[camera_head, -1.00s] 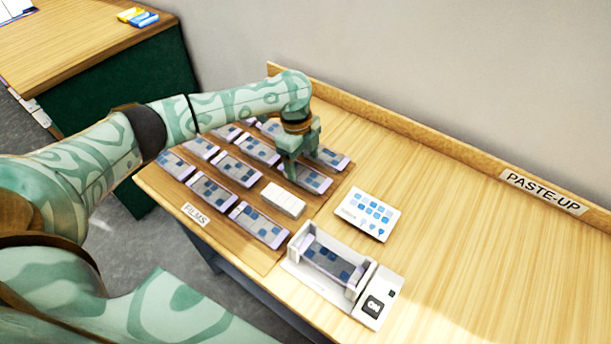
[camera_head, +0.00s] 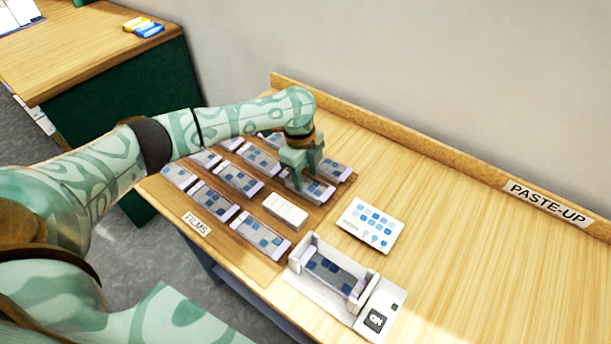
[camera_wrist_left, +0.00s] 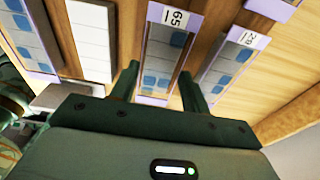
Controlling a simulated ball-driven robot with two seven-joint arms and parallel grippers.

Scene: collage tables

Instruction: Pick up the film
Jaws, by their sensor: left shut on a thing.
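My left gripper (camera_head: 304,180) is down at the films board and shut on a film (camera_head: 320,193). In the left wrist view the fingers (camera_wrist_left: 158,78) stand on either side of this film (camera_wrist_left: 162,50), which has a lilac edge, blue squares and a white number label. The gripper hides part of the film in the head view. Whether the film touches the board I cannot tell. Several similar films lie in rows on the brown board, such as one at its front corner (camera_head: 262,236). My right gripper is not in view.
A white block (camera_head: 285,211) lies among the films. A white viewer device (camera_head: 378,307) with a film in it stands at the front. A card with blue marks (camera_head: 371,222) lies to the right. The right of the table is clear, with a raised back edge (camera_head: 400,138).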

